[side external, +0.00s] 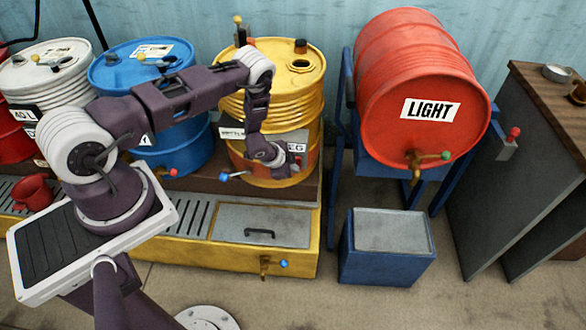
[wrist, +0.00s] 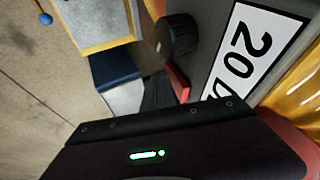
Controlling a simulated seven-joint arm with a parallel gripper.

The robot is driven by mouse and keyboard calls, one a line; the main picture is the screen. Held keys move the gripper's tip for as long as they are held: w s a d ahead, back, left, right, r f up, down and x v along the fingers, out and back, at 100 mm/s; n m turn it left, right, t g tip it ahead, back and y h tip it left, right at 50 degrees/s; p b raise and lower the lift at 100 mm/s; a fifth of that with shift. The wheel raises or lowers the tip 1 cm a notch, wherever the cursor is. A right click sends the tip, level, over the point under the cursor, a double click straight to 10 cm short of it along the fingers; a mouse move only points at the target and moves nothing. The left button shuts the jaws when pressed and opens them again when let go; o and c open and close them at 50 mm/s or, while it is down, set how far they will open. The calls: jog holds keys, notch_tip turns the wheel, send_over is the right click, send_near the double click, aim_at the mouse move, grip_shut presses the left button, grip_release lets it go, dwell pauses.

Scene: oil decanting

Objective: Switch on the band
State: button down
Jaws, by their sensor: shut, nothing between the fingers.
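The red-orange heater band (side external: 245,165) wraps the lower part of the yellow drum (side external: 268,100) in the side view. In the wrist view, a black round knob (wrist: 178,34) stands out from a grey box (wrist: 212,40) beside a white label reading "20" with a partly cut-off mark. My gripper (side external: 284,170) is shut and empty, close in front of the band at the drum's right front. It hides part of the box there. In the wrist view the knob is just beyond the gripper; I cannot tell whether they touch. The knob's setting is unclear.
A blue-handled tap (side external: 232,177) sticks out left of my gripper. The blue drum (side external: 140,75) stands left, and the red LIGHT drum (side external: 415,75) lies on a blue stand right. Below is the yellow tray (side external: 170,255) with a handled lid (side external: 285,222).

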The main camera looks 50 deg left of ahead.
jog(key=shift+r, duration=0.1)
jog(key=shift+r, duration=0.75)
jog(key=shift+w, duration=0.1)
jog(key=s+d+r, duration=0.3)
jog(key=s+r, duration=0.5)
jog(key=s, duration=0.1)
jog(key=shift+d, duration=0.4)
jog(key=shift+r, duration=0.1)
jog(key=shift+f, duration=0.45)
